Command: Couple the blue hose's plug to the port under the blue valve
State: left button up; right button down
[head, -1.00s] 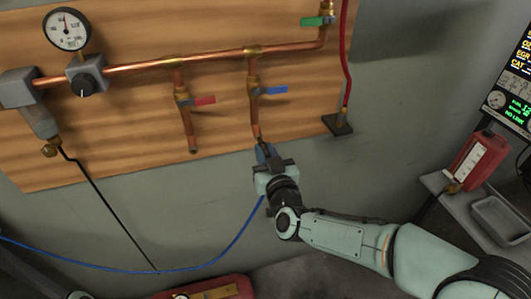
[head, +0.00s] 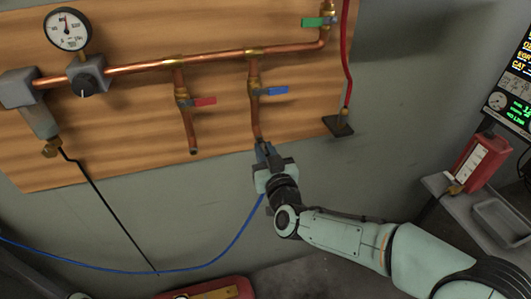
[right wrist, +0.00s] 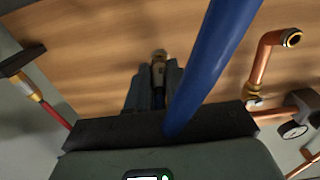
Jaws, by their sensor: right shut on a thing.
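The blue valve (head: 275,90) has a blue handle on a copper drop pipe (head: 255,122), whose lower end is the port. My right gripper (head: 263,150) is directly below that end, shut on the blue hose's plug. In the right wrist view the plug's brass tip (right wrist: 160,58) shows between the dark fingers (right wrist: 154,88). The blue hose (head: 238,238) hangs from the gripper and runs down to the left; it crosses the right wrist view close up (right wrist: 212,62). Whether tip and port touch or are joined, I cannot tell. My left gripper is not seen.
A red-handled valve (head: 203,101) with an open pipe end stands to the left. A red hose (head: 346,60) hangs at the right, above a dark bracket (head: 338,126). A black line (head: 103,195) runs down at left. The wall below the board is clear.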

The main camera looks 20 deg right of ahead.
jog(key=shift+w, duration=0.35)
jog(key=c, duration=0.9)
grip_release()
jog(key=shift+c, duration=0.2)
jog(key=s, duration=1.3)
notch_tip(320, 180, down, 29)
jog(key=s+g+y+p, duration=0.1)
jog(key=g+p, duration=0.2)
jog(key=g, duration=0.6)
pick_arm(q)
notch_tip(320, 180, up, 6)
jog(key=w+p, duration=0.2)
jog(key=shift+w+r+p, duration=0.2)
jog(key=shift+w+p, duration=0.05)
jog(key=shift+p, duration=0.15)
pick_arm(e)
jog(key=s+f+m+g+y, duration=0.1)
jog(key=s+f+m+g, duration=0.1)
jog(key=s+f+g, duration=0.3)
jog(key=s+a+f+m+g+y, duration=0.1)
jog(key=s+f+g, duration=0.4)
jog(key=s+f, duration=0.8)
jog(key=s+m, duration=0.1)
jog(key=s, duration=0.5)
jog(key=shift+f, duration=0.4)
